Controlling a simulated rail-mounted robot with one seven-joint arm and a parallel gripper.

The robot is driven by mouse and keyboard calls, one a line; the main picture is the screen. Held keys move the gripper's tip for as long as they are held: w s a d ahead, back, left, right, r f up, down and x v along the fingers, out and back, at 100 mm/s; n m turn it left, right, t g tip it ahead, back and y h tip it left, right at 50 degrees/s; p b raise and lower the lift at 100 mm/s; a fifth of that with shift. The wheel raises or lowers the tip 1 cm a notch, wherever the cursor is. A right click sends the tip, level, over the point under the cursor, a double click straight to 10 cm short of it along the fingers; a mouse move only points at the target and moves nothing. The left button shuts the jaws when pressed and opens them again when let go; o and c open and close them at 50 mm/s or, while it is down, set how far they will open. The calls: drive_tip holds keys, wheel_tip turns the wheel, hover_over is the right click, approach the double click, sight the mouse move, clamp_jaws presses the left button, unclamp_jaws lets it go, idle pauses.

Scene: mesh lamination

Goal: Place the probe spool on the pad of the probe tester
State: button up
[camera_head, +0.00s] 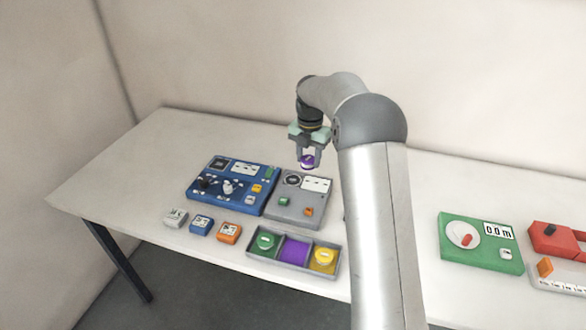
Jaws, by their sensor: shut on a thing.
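My gripper (308,159) is shut on a small purple and white spool (307,162), which I take as the probe spool. It holds the spool in the air, and in the picture the spool shows just above the back of a grey device (287,207). The grey device, which looks like the probe tester, has a dark round pad (292,180) at its back left. It also has a white display panel, a green button and an orange button. The exact gap between spool and pad cannot be told from this view.
A tray (252,257) in front holds a green spool (265,243) and a yellow spool (323,257); its middle purple compartment (295,250) looks empty. A blue device (218,198) adjoins on the left. Several small blocks (201,223) lie before it. A green scale (480,255) stands right.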

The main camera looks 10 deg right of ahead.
drive_tip(key=p, duration=0.2)
hover_over(293, 180)
wheel_tip(293, 180, down, 7)
drive_tip(key=shift+w+r, duration=0.15)
drive_tip(key=shift+f+p, duration=0.35)
drive_tip(key=shift+f, duration=1.15)
drive_tip(key=shift+f, duration=0.1)
drive_tip(key=shift+f, duration=0.15)
drive_tip(key=o, duration=1)
drive_tip(key=shift+c, duration=0.2)
